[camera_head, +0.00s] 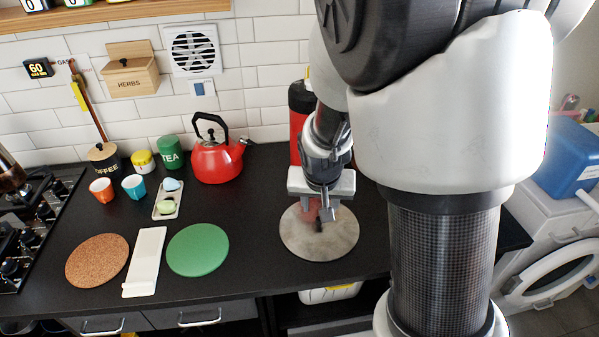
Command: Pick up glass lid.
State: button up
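A round, mottled grey disc (341,241), which may be the glass lid or a mat under it, lies flat on the dark counter right of centre. A clear glass rim cannot be made out. A small dark knob-like piece (319,226) with a reddish patch above it shows near the disc's middle. My gripper (321,214) points down over the disc, with its fingertips close to the dark piece. The fingers partly hide that spot, and whether they touch or grip anything cannot be told.
A red kettle (217,160) and a red cylinder (298,122) stand at the back. A green disc (198,250), white tray (146,262) and cork mat (97,261) lie to the left. Counter between green and grey discs is clear.

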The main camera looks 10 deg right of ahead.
aim_at(319, 228)
jog(key=x, duration=0.2)
jog(key=shift+w+f+b, duration=0.1)
jog(key=shift+f+b, duration=0.2)
jog(key=x, duration=0.1)
jog(key=b+x, duration=0.1)
jog(key=x, duration=0.2)
jog(key=shift+s+d+f+b, duration=0.1)
jog(key=shift+s+f+b, duration=0.2)
jog(key=shift+b, duration=0.1)
jog(key=shift+w+f, duration=0.25)
jog(key=shift+f, duration=0.05)
jog(key=shift+r, duration=0.1)
grip_shut()
